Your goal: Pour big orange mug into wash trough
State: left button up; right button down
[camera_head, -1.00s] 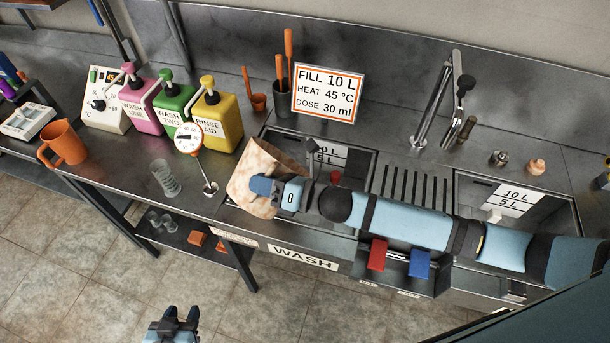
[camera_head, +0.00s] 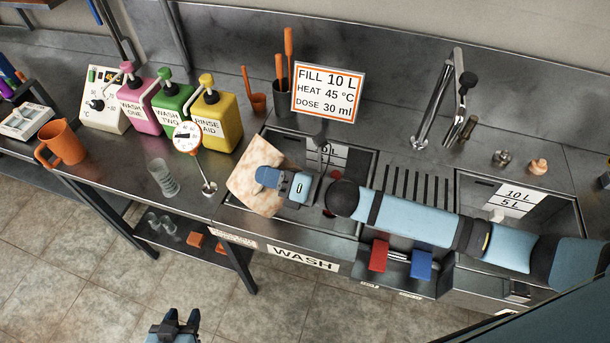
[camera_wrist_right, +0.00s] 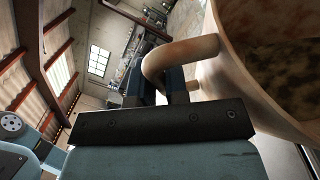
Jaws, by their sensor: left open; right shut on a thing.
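A large mug with a mottled tan-orange surface (camera_head: 250,190) is over the left end of the wash trough (camera_head: 340,222), tilted. In the right wrist view its handle (camera_wrist_right: 178,58) and its wall (camera_wrist_right: 232,85) show at close range, with a brown inside at the right. My right gripper (camera_head: 268,177) is shut on this mug at its handle; the fingertips are partly hidden. I cannot tell whether anything is flowing out. A plainer orange mug (camera_head: 66,146) stands upright on the left counter. My left gripper (camera_head: 174,322) is open and empty, low over the floor.
Pink (camera_head: 138,107), green (camera_head: 176,108) and yellow (camera_head: 216,120) pump bottles stand behind a round dial gauge (camera_head: 187,138). A clear glass (camera_head: 162,178) is near the counter's front edge. A sign (camera_head: 327,93) and a tap (camera_head: 436,100) stand behind the troughs.

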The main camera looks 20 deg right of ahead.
aim_at(292, 164)
jog(key=shift+w+d+r+m+t+y+b, duration=0.2)
jog(key=shift+w+d+m+b, duration=0.1)
jog(key=shift+d+m+b, duration=0.25)
jog(key=shift+w+d+r+m+t+y+b, duration=0.1)
jog(key=shift+w+d+m+t+y+b, duration=0.2)
jog(key=shift+d, duration=0.3)
jog(key=shift+w+d+f+m+b, duration=0.2)
jog(key=shift+d+b, duration=0.05)
jog(key=shift+d, duration=0.1)
jog(key=shift+w+d+f+m+b, duration=0.15)
jog(key=shift+d+b, duration=0.05)
jog(key=shift+d, duration=0.15)
jog(key=shift+w+d+f+b, duration=0.2)
jog(key=shift+d+b, duration=0.15)
jog(key=shift+d, duration=0.1)
jog(key=shift+w+d+f+m+t+b, duration=0.3)
jog(key=shift+d+m+b, duration=0.1)
jog(key=shift+d+m, duration=0.15)
jog(key=shift+w+d, duration=0.1)
jog(key=shift+d, duration=0.05)
